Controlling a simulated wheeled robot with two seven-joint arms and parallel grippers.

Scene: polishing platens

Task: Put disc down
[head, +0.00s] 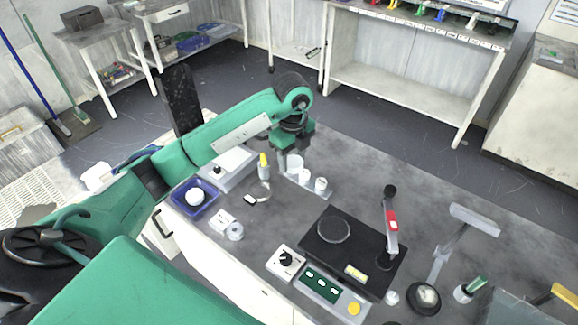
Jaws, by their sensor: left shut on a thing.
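My left arm reaches in from the left, and its green gripper (291,147) points down over the back of the grey workbench (440,205). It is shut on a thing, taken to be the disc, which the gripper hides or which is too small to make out. A pale cylinder (293,166) shows just below the fingers; I cannot tell if they touch it. A round platen (334,230) lies on the black polishing machine (318,252), in front and to the right of the gripper. My right gripper is not in view.
Small white containers (320,185) stand near the gripper. A blue tray (187,208) with a white round thing is to the left. A red-marked upright arm (391,222) rises at the machine's right side. The bench behind the machine is fairly clear.

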